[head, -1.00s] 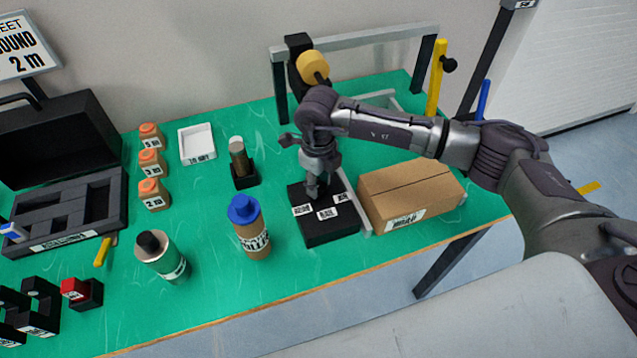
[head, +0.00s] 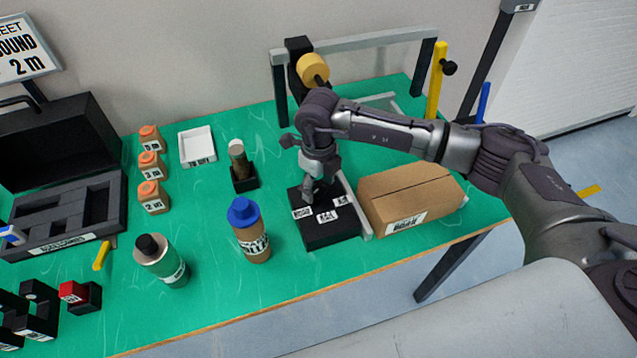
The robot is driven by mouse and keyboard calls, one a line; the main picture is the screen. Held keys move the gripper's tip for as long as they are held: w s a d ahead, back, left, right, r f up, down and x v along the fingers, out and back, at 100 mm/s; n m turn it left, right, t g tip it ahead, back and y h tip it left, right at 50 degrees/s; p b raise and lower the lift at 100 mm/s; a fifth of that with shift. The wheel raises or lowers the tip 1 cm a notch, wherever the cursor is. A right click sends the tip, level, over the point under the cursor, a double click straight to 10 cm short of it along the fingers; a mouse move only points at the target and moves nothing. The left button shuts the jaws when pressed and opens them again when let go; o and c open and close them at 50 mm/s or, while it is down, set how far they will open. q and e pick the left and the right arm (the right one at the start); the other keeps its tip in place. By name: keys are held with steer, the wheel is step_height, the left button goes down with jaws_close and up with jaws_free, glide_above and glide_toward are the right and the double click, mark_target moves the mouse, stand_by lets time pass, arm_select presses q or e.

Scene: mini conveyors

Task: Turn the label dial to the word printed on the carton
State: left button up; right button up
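The label dial is a black box (head: 329,233) with several small white word labels on its top, standing left of the carton. The words on the labels are too small to read surely. The brown carton (head: 412,193) lies closed on the table, with a white printed label (head: 407,222) on its front side; its word is blurred. My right gripper (head: 309,194) points down at the back of the dial box's top. Its fingers hide the knob, and I cannot tell whether they are closed on it. My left gripper is not in view.
A blue-capped bottle (head: 250,232) stands close left of the dial box, with a green bottle (head: 162,260) further left. A grey rail (head: 352,204) runs between dial and carton. A grey frame with a yellow roller (head: 312,68) stands behind my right arm.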

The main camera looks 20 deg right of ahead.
mark_target(319, 189)
step_height(319, 189, up, 12)
stand_by(0.6)
steer(key=shift+s+f, duration=0.1)
stand_by(0.4)
